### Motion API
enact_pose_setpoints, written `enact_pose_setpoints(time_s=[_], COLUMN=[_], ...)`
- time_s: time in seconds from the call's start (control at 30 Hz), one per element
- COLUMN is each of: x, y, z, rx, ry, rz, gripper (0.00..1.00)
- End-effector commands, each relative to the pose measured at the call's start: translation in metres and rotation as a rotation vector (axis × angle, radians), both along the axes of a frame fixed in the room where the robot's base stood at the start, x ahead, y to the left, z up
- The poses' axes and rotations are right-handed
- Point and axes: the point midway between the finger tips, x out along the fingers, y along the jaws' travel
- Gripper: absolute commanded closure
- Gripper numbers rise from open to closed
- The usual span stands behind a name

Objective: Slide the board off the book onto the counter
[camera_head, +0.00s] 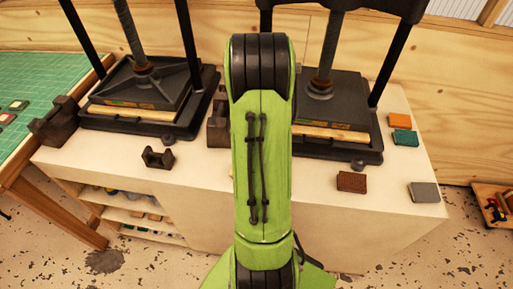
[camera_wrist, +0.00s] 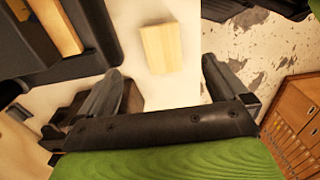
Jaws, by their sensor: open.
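A pale wooden board (camera_wrist: 162,47) lies on the white counter (camera_wrist: 185,14) in the wrist view, ahead of my gripper (camera_wrist: 162,70). My gripper is open, with its two dark fingers apart and nothing held. The board's near end lies in line with the gap between the fingertips; I cannot tell whether they touch. No book shows clearly under this board. In the head view my green arm hides this spot and my gripper. Other pale boards show in the left press (camera_head: 130,114) and the right press (camera_head: 335,133).
Brown (camera_head: 351,182), grey (camera_head: 424,192), orange (camera_head: 400,120) and teal (camera_head: 405,138) small books lie on the counter's right part. A dark metal block (camera_head: 158,157) stands near the front left. A green mat (camera_head: 40,85) lies far left.

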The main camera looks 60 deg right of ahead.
Motion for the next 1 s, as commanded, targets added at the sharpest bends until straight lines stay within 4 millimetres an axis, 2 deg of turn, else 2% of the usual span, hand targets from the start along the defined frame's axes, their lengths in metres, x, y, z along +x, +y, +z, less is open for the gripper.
enact_pose_setpoints(time_s=[0.6,0.8,1.0], x=[-0.001,0.000,0.000], y=[0.001,0.000,0.000], z=[-0.122,-0.144,-0.147], rx=[0.004,0.001,0.000], ry=[0.002,0.000,0.000], rz=[-0.001,-0.001,-0.001], gripper=[0.00,0.00,0.00])
